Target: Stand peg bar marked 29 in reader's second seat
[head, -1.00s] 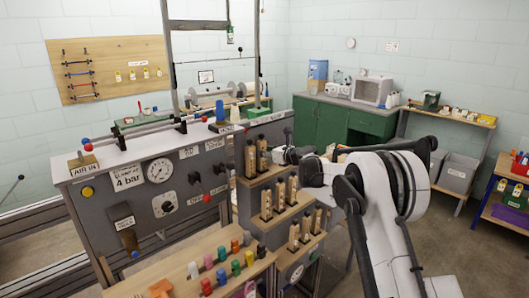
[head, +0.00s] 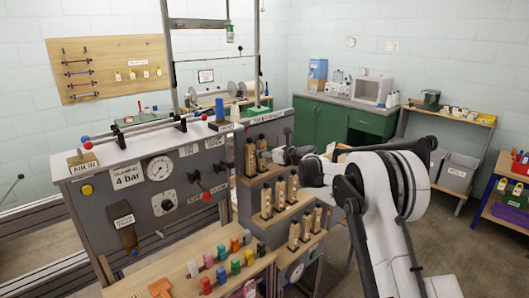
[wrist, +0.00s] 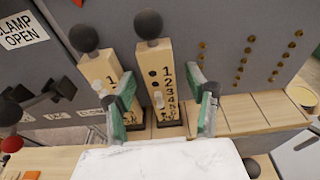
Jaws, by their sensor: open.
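Wooden peg bars with black ball knobs stand upright on a stepped rack (head: 283,215). In the head view, my gripper (head: 285,155) is at the top step, close to two peg bars (head: 250,158). In the wrist view, my gripper (wrist: 167,98) is open, with its green fingers on either side of a peg bar (wrist: 153,60) printed with a column of numbers beside dark holes. It is not shut on it. Another peg bar (wrist: 100,72) stands just left, partly behind the left finger. I cannot read a 29 on any bar, nor make out the reader's second seat.
A grey console (head: 150,190) with a gauge and levers is left of the rack. Coloured pegs (head: 222,262) stand on a wooden board in front. In the wrist view, bare wooden ledge (wrist: 260,112) lies right of the bars, below a grey panel with brass dots (wrist: 240,60).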

